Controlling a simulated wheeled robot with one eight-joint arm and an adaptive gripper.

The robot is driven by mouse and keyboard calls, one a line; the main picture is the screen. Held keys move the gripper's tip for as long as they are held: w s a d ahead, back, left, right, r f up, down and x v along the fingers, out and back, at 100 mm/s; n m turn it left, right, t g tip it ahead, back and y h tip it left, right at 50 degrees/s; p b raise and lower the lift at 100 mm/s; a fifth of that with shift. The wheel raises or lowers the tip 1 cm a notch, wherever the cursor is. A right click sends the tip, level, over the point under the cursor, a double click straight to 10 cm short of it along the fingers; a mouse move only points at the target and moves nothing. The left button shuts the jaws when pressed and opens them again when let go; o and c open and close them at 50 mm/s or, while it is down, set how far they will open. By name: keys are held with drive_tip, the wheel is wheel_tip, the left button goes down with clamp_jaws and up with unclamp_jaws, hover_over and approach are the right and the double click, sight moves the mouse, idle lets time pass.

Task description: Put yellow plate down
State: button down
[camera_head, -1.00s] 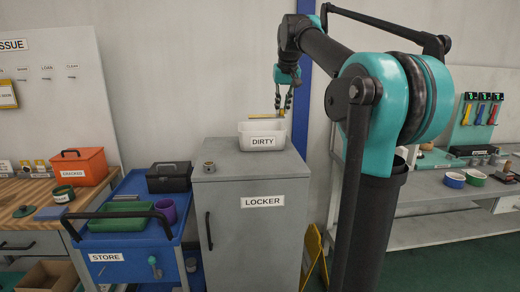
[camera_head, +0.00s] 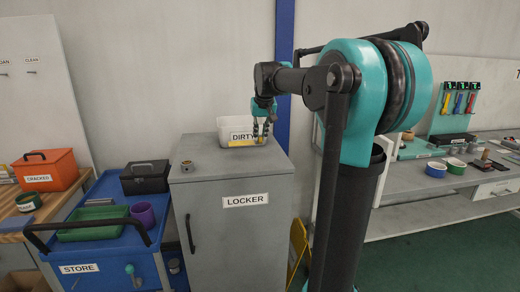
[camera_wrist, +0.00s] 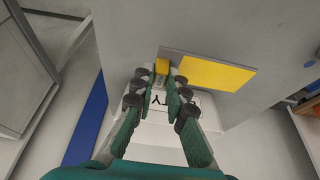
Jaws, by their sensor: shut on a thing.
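My gripper (camera_head: 263,137) is low at the front of the white bin labelled DIRTY (camera_head: 224,130), above the grey locker top. It is shut on the yellow plate (camera_head: 242,142), which shows as a thin strip sticking out left of the fingers. In the wrist view the plate (camera_wrist: 215,74) is a flat yellow sheet, mostly right of the fingertips (camera_wrist: 166,78), with a small part between them. I cannot tell whether the plate touches the locker top. The bin also shows behind the fingers in the wrist view (camera_wrist: 160,130).
The grey locker (camera_head: 240,228) has a small round metal part (camera_head: 187,166) on its top left. A blue STORE cart (camera_head: 110,258) with a green tray (camera_head: 92,224) and a purple cup (camera_head: 143,214) stands left.

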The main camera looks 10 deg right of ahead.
sight(261, 144)
drive_tip(key=shift+f, duration=2.9)
drive_tip(key=shift+f, duration=0.15)
drive_tip(key=c, duration=1.5)
unclamp_jaws()
drive_tip(key=shift+c, duration=0.2)
